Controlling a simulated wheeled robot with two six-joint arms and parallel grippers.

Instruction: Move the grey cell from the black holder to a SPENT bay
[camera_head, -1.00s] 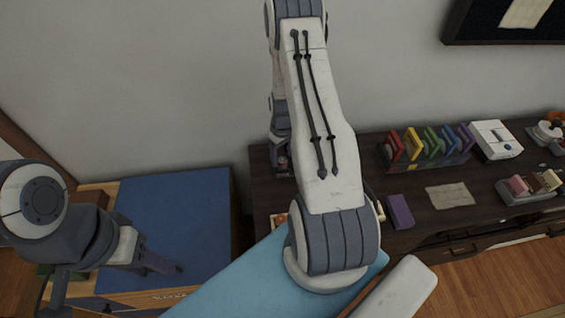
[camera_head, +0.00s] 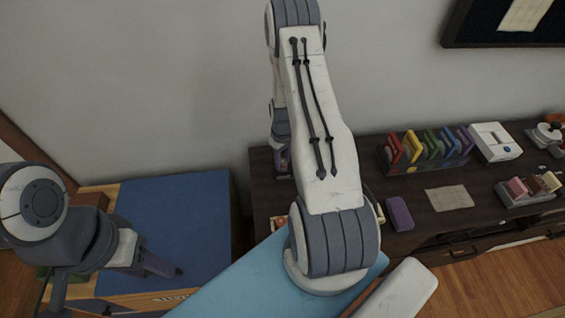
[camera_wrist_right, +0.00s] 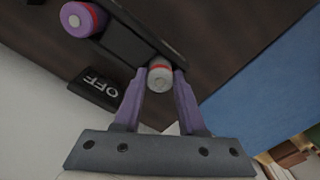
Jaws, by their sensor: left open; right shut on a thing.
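In the right wrist view, the grey cell (camera_wrist_right: 160,74), with a pale end and a red band, is between the purple fingertips of my right gripper (camera_wrist_right: 159,84), which is shut on it. The cell is at the end of a long black holder (camera_wrist_right: 128,42); I cannot tell whether it still sits in it. A purple cell (camera_wrist_right: 82,18) with a red band is at the holder's other side. My left gripper (camera_head: 163,267) is open and empty over the blue-topped cabinet in the head view. I cannot make out a SPENT bay.
A black plate marked OFF (camera_wrist_right: 97,88) lies beside the holder. The dark sideboard (camera_head: 340,160) carries a rack of coloured frames (camera_head: 425,148), a white device (camera_head: 495,141), a purple block (camera_head: 399,213) and a paper (camera_head: 449,197). The blue-topped cabinet (camera_head: 185,225) is mostly clear.

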